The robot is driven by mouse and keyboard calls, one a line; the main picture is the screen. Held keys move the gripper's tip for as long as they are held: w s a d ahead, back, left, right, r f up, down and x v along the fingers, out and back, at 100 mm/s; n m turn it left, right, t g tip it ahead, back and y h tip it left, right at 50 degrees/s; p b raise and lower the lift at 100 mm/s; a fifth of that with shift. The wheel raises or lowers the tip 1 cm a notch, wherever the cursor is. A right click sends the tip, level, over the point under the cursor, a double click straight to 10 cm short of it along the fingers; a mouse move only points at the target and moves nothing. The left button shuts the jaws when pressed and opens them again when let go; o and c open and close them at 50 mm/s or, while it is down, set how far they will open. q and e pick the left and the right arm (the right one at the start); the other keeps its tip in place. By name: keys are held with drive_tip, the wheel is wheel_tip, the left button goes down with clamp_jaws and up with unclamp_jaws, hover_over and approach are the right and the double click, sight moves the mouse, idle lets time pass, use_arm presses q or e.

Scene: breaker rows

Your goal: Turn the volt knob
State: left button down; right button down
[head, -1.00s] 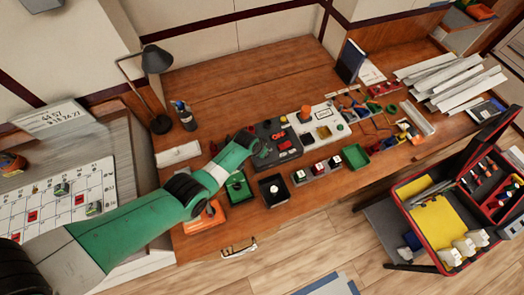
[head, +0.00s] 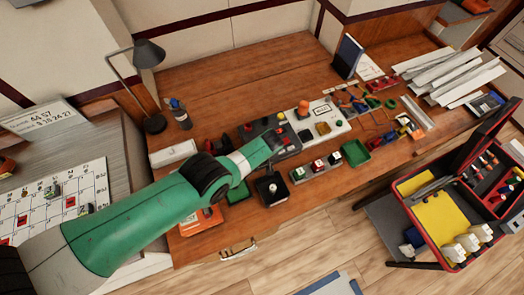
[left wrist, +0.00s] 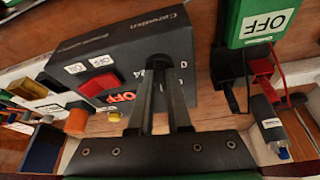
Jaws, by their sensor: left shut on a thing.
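A dark grey control box (head: 288,146) stands on the wooden desk. It fills the upper middle of the left wrist view (left wrist: 130,42), with a red switch (left wrist: 104,82), ON and OFF labels and dial numbers. My left gripper (head: 270,143) reaches over the box from the left. In the left wrist view, its fingertips (left wrist: 158,62) meet at the dial marked 24 and are shut on a small dark knob. The knob is mostly hidden between the fingers, so its pointing direction cannot be told. My right gripper is not in view.
A white panel with an orange knob (head: 303,108) adjoins the box on the right. A small dark box with a lever (head: 272,189) and a row of switches (head: 318,168) stand in front. A lamp (head: 149,54) and bottle (head: 180,114) stand behind left.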

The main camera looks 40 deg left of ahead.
use_arm(q)
drive_tip(key=shift+f+n+b, duration=0.1)
drive_tip(key=shift+n+b, duration=0.2)
drive_tip(key=shift+n, duration=0.1)
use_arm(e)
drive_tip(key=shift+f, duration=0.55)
use_arm(q)
drive_tip(key=c, duration=0.9)
unclamp_jaws()
drive_tip(key=shift+o, duration=0.2)
drive_tip(key=shift+r, duration=0.2)
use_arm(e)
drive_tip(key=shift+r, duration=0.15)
